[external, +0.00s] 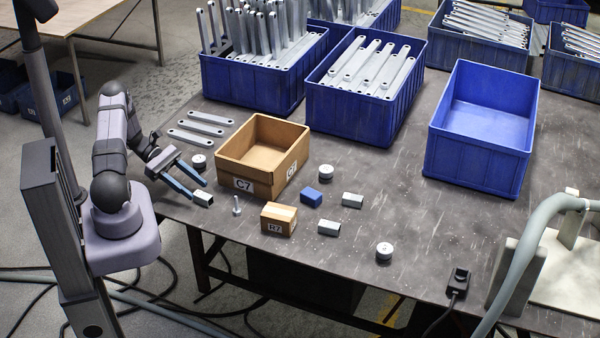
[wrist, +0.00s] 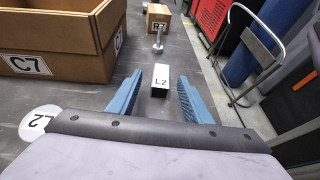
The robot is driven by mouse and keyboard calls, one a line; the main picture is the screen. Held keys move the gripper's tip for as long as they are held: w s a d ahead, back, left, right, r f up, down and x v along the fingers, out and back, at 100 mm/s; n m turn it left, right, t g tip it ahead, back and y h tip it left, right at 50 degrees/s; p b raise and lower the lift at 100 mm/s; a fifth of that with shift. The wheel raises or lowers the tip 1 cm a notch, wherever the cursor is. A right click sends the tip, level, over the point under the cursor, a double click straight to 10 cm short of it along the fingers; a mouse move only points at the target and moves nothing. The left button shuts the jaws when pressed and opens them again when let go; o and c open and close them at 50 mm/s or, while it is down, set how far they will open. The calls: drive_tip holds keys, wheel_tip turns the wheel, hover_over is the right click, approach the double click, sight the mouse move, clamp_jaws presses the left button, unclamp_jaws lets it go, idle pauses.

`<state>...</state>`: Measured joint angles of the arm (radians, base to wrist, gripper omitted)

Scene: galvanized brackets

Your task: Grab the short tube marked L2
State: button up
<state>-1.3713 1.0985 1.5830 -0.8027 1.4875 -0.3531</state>
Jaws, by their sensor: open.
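My gripper (external: 194,189) is open, with blue fingers. In the wrist view my gripper (wrist: 156,97) has one finger on either side of the tube's near part, with gaps between. Nothing is held. The external view does not show clearly whether the fingers touch the table.
An open cardboard box C7 (external: 235,184) stands close to my gripper. A bolt (external: 237,206) stands upright beyond the tube, before a small carton (external: 279,219). A round metal disc (external: 198,162), other short tubes (external: 329,228) and a blue block (external: 311,197) lie around. The front edge is near.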

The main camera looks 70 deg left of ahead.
sight(205, 194)
drive_tip(key=shift+w+d+f+p, duration=0.1)
drive_tip(key=shift+w+d+p, duration=0.25)
drive_tip(key=shift+d, duration=0.15)
drive_tip(key=shift+p+x, duration=0.55)
drive_tip(key=shift+x, duration=1.45)
drive_tip(key=shift+s, duration=0.1)
clamp_jaws()
